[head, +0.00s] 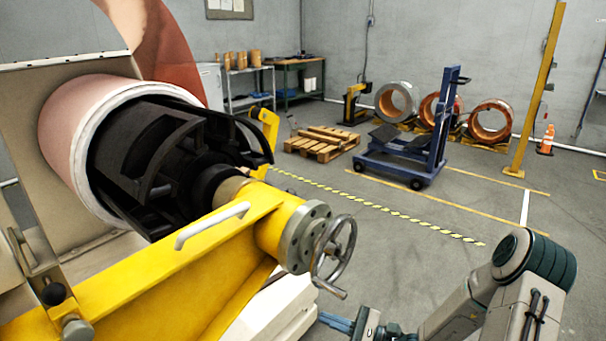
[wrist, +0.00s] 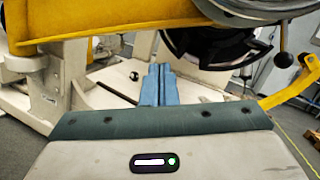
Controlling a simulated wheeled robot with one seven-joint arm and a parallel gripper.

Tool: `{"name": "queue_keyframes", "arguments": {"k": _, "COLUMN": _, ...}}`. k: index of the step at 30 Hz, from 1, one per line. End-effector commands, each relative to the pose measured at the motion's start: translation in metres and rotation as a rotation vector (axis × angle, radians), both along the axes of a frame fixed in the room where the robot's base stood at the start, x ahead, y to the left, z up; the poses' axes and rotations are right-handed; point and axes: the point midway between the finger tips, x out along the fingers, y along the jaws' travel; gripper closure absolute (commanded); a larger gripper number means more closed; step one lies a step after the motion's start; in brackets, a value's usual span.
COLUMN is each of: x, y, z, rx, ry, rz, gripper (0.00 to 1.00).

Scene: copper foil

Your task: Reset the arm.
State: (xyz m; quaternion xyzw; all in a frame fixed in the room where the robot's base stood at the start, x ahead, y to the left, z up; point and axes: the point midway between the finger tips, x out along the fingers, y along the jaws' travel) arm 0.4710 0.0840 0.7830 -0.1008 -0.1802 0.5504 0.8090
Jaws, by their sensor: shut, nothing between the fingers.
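My arm reaches in from the lower right of the head view, bent at a dark green joint. My gripper (head: 336,321) is at the bottom edge there, below the machine's handwheel, and is partly cut off by the frame. In the wrist view, the blue fingers of my gripper (wrist: 157,70) lie side by side, shut, with nothing held. They point toward the pale base of the machine, under its yellow arm. I cannot tell the exact gap between the fingertips and the base.
The yellow machine arm (head: 170,275) with a metal handwheel (head: 334,257) stands close on the left. A copper foil roll (head: 75,140) sits on its black mandrel. A blue lift cart (head: 412,160), a wooden pallet (head: 322,143) and several coils stand farther back.

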Motion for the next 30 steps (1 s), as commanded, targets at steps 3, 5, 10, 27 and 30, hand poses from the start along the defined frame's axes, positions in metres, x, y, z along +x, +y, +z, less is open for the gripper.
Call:
{"name": "queue_keyframes", "arguments": {"k": 3, "x": -0.019, "y": 0.013, "z": 0.013, "rx": -0.108, "ry": -0.048, "rz": 0.13, "gripper": 1.0}}
{"name": "queue_keyframes", "arguments": {"k": 5, "x": -0.032, "y": 0.02, "z": 0.019, "rx": -0.174, "ry": -0.075, "rz": 0.207, "gripper": 1.0}}
{"name": "queue_keyframes", "arguments": {"k": 10, "x": -0.069, "y": 0.028, "z": 0.033, "rx": -0.386, "ry": -0.157, "rz": 0.42, "gripper": 1.0}}
{"name": "queue_keyframes", "arguments": {"k": 27, "x": -0.149, "y": -0.007, "z": 0.073, "rx": -1.083, "ry": -0.462, "rz": 0.87, "gripper": 1.0}}
{"name": "queue_keyframes", "arguments": {"k": 30, "x": -0.157, "y": -0.018, "z": 0.083, "rx": -1.206, "ry": -0.526, "rz": 0.911, "gripper": 1.0}}
